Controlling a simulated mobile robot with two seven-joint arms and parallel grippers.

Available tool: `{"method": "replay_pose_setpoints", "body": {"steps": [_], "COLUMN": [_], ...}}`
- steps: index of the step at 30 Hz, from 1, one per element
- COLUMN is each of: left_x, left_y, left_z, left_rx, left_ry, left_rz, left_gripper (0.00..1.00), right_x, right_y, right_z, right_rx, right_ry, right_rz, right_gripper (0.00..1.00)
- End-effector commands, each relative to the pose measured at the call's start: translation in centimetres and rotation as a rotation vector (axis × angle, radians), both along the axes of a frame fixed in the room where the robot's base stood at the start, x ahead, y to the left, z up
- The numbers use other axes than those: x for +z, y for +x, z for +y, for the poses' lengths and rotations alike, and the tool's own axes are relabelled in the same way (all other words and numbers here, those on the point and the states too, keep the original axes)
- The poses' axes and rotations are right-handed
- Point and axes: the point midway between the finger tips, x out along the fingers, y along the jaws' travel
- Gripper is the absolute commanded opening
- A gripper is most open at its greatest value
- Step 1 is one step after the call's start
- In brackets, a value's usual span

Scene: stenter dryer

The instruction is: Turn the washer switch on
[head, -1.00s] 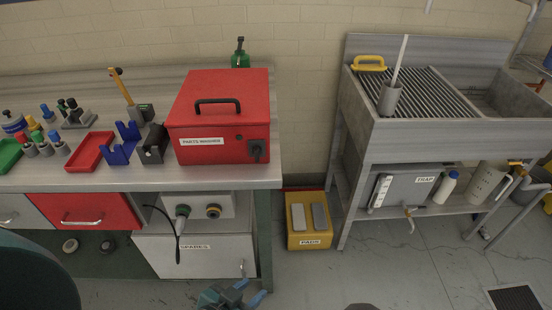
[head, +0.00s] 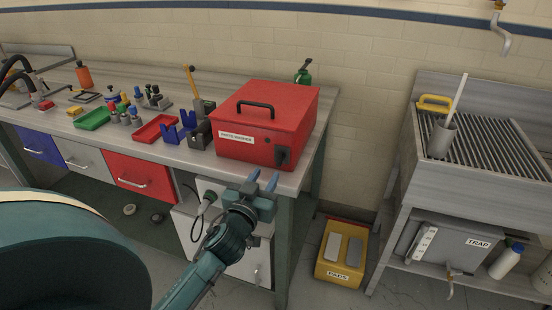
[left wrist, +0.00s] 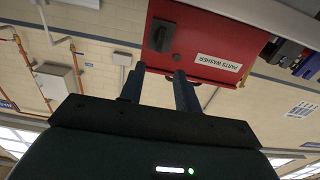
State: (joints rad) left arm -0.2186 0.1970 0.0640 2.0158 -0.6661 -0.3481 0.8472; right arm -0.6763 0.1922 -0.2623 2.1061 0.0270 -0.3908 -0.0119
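The red parts washer (head: 268,120) stands on the bench top with a black handle on its lid. Its black switch (head: 283,157) is at the right end of the labelled front; its on or off setting is unclear. In the left wrist view, the picture is turned over, and the switch (left wrist: 161,37) shows just beyond the fingers. My left gripper (head: 264,181) is below and in front of the switch, its two blue fingers apart and empty. The fingers (left wrist: 159,88) also show apart in the left wrist view, not visibly touching the washer. My right gripper is out of view.
Blue holders (head: 178,133) and a red tray (head: 156,129) lie left of the washer. A green can (head: 303,74) is behind it. The bench's front edge (head: 230,164) runs below the washer. A yellow pads box (head: 341,252) sits on the floor to the right.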

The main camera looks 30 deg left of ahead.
Motion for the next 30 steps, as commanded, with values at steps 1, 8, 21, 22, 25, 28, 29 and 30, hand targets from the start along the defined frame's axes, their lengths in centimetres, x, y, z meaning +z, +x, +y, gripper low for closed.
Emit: {"method": "replay_pose_setpoints", "body": {"steps": [1,8,21,22,25,28,29,30], "left_x": [0.3,0.2,0.0,0.0,0.0,-0.1,-0.1,-0.1], "left_y": [1.2,5.5,8.1,8.1,8.1,8.1,8.1,8.1], "left_z": [0.3,1.4,1.9,1.9,1.9,1.9,1.9,1.9], "left_rx": [0.000,0.000,-0.002,-0.002,-0.002,-0.002,-0.002,-0.002], "left_ry": [0.003,0.002,0.001,0.001,0.001,0.001,0.001,0.001], "left_rz": [-0.002,-0.001,0.001,0.001,0.001,0.002,0.002,0.002], "left_gripper": [0.33,0.33,0.33,0.33,0.33,0.25,0.22,0.19], "right_x": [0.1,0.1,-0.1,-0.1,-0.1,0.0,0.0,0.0], "right_y": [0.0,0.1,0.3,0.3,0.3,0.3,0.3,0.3], "right_z": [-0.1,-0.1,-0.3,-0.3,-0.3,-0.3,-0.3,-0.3], "right_rx": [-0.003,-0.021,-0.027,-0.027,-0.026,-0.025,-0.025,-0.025], "right_ry": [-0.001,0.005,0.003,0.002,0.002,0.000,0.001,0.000], "right_rz": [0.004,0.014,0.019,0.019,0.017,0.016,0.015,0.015], "right_gripper": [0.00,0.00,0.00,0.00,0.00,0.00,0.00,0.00]}}
